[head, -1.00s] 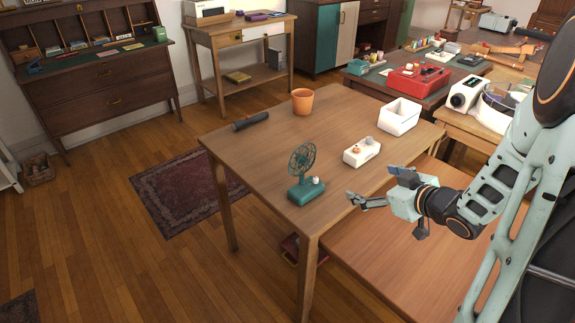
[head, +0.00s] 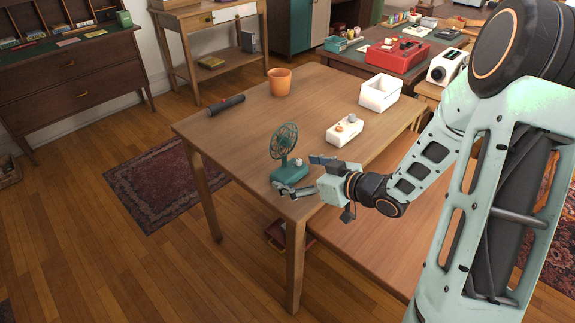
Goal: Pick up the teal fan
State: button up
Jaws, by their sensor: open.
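The teal fan (head: 285,142) stands upright near the front corner of the wooden table (head: 240,134), with a round caged head on a teal base. A small white knob shows on its right side. My gripper (head: 283,188) is open at the fan's base, reaching in from the right. Its fingers overlap the lower front of the base in the head view. I cannot tell whether they touch it or stand on both sides of it.
On the same table are an orange pot (head: 280,81), a dark cylinder (head: 226,105), a white box with knobs (head: 344,130) and an open white bin (head: 379,93). A lower reddish wooden surface (head: 375,246) lies to the right, under my arm.

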aim_at(291, 170)
jog(key=b+x, duration=0.1)
jog(key=x, duration=0.2)
jog(key=shift+w+a+f, duration=0.1)
jog(key=shift+w+a, duration=0.1)
jog(key=shift+w, duration=0.05)
jog(key=c, duration=1.6)
